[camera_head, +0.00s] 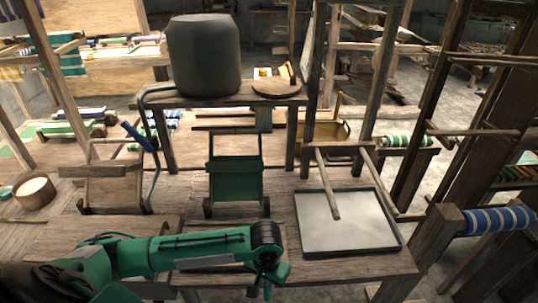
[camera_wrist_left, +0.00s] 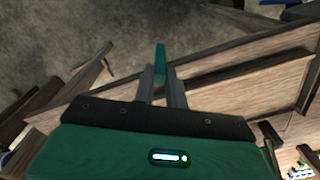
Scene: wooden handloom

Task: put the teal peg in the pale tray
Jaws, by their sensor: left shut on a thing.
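The pale tray (camera_head: 345,222), flat and grey-white with a dark rim, lies on the wooden table at right of centre in the head view. My left gripper (camera_head: 261,287) points downward near the table's front edge, left of the tray and apart from it. In the left wrist view, my left gripper (camera_wrist_left: 159,73) is shut on the teal peg (camera_wrist_left: 160,55), which sticks out past the fingertips. I cannot make the peg out clearly in the head view. My right gripper is not in view.
A wooden bar (camera_head: 327,184) slants over the tray's back part. A green cart-like frame (camera_head: 236,170) stands behind my left arm, with a dark drum (camera_head: 204,54) on a stand further back. A blue-striped roller (camera_head: 497,220) is at the right. Most of the tray's surface is clear.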

